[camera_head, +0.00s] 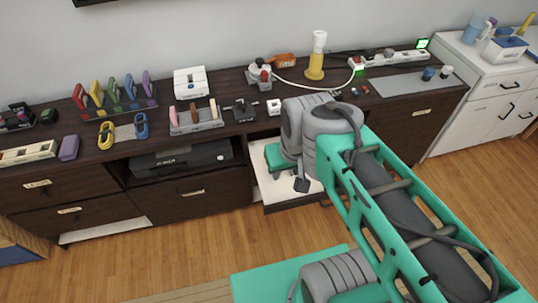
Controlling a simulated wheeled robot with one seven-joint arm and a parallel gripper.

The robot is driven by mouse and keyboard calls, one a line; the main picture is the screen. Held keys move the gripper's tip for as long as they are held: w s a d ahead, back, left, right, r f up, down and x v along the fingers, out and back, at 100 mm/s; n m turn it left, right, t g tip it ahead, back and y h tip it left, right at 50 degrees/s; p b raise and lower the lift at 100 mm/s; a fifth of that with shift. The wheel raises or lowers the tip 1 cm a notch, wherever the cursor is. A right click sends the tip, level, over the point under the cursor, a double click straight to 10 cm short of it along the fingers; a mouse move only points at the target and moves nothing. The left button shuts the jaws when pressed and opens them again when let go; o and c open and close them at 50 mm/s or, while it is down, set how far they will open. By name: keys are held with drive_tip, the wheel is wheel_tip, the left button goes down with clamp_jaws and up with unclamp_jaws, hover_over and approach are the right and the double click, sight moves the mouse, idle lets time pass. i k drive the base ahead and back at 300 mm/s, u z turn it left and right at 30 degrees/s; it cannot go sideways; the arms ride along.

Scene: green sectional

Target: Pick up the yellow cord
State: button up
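The yellow cord (105,134) is a small coiled loop lying on the dark wooden cabinet top, left of the middle and near the front edge. A similar blue cord (141,126) lies just to its right, apart from it. My arm comes in from the lower right and bends at grey joints right of the middle, well to the right of the yellow cord. The fingers of my gripper do not show; the arm hides what is beyond its joints. Nothing of mine touches the yellow cord.
Behind the cords stands a rack with several coloured clips (112,97). A grey tray (196,121) with upright pieces is to the right. A purple block (68,148) is to the left. A black device (180,160) sits in the shelf below. The wooden floor (150,262) in front is mostly clear.

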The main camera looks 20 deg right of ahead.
sight(109, 133)
drive_tip(key=u, duration=1.2)
drive_tip(key=i, duration=1.2)
drive_tip(key=u, duration=2.1)
